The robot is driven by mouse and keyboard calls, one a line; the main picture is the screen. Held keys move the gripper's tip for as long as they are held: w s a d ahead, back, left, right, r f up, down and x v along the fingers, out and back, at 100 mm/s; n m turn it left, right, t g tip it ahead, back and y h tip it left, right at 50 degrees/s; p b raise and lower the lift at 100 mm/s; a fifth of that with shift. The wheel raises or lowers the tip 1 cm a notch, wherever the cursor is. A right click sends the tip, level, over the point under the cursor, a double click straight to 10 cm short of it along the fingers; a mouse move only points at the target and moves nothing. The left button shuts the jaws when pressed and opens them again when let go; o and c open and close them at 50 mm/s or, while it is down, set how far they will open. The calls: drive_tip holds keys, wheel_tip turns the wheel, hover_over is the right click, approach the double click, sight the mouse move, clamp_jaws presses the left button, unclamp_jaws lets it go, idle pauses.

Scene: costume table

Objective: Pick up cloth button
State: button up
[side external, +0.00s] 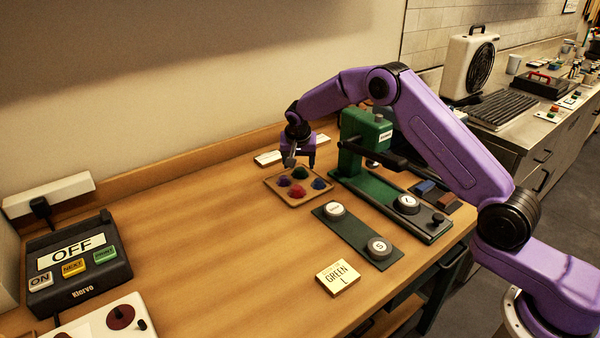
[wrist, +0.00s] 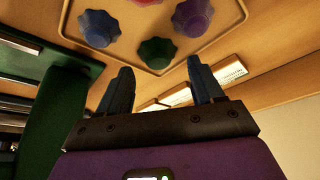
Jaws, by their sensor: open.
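A shallow tan tray (side external: 271,182) on the wooden table holds domed, scalloped cloth buttons: green (side external: 299,172), purple (side external: 283,181), blue (side external: 318,184) and red (side external: 297,191). My gripper (side external: 300,163) is above the tray, pointing down, open and empty. In the wrist view the green button (wrist: 155,52) lies nearest the gap between the spread fingers (wrist: 160,68). The blue button (wrist: 98,28) and purple button (wrist: 193,18) are to either side of it, and the red button (wrist: 145,2) is cut off at the top edge.
A green press (side external: 366,135) stands right of the tray, close to my arm. A dark green strip (side external: 358,236) bears two round white-topped pieces. A card (side external: 338,277) reads "GREEN L". A control box (side external: 78,268) shows "OFF". The table's left middle is clear.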

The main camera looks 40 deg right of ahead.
sight(300, 169)
drive_tip(key=shift+x, duration=1.7)
drive_tip(key=shift+d, duration=0.2)
drive_tip(key=c, duration=1.1)
